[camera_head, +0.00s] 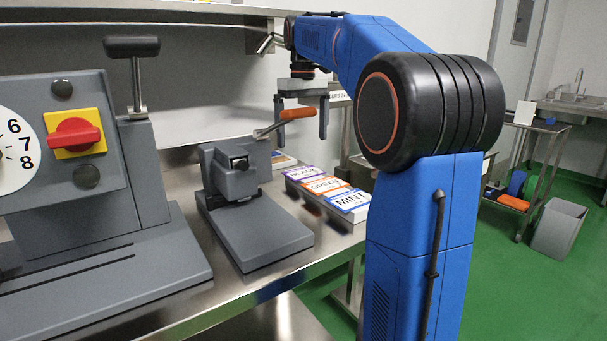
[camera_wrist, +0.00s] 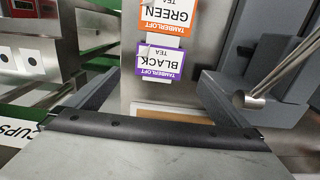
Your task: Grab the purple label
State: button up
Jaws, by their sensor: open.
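The purple label (camera_head: 301,173), printed BLACK, lies at the far end of a row on the steel bench. It also shows in the wrist view (camera_wrist: 160,63), printed BLACK TEA, upside down. My gripper (camera_head: 301,120) is open and empty, pointing down above the bench near the far end of the row. In the wrist view, my gripper (camera_wrist: 158,75) has its two fingers on either side of the purple label in the picture. The label appears beyond the fingertips, apart from them.
An orange GREEN label (camera_head: 323,185) and a blue MINT label (camera_head: 347,200) lie in the same row. A grey press (camera_head: 240,190) with an orange-handled lever stands close on the left. A larger grey machine (camera_head: 70,160) with a red knob is farther left. A shelf (camera_head: 200,12) hangs above.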

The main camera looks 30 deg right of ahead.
aim_at(304, 173)
jog(key=shift+s+f, duration=0.1)
jog(key=shift+f, duration=4.35)
jog(key=shift+f, duration=0.25)
jog(key=c, duration=0.9)
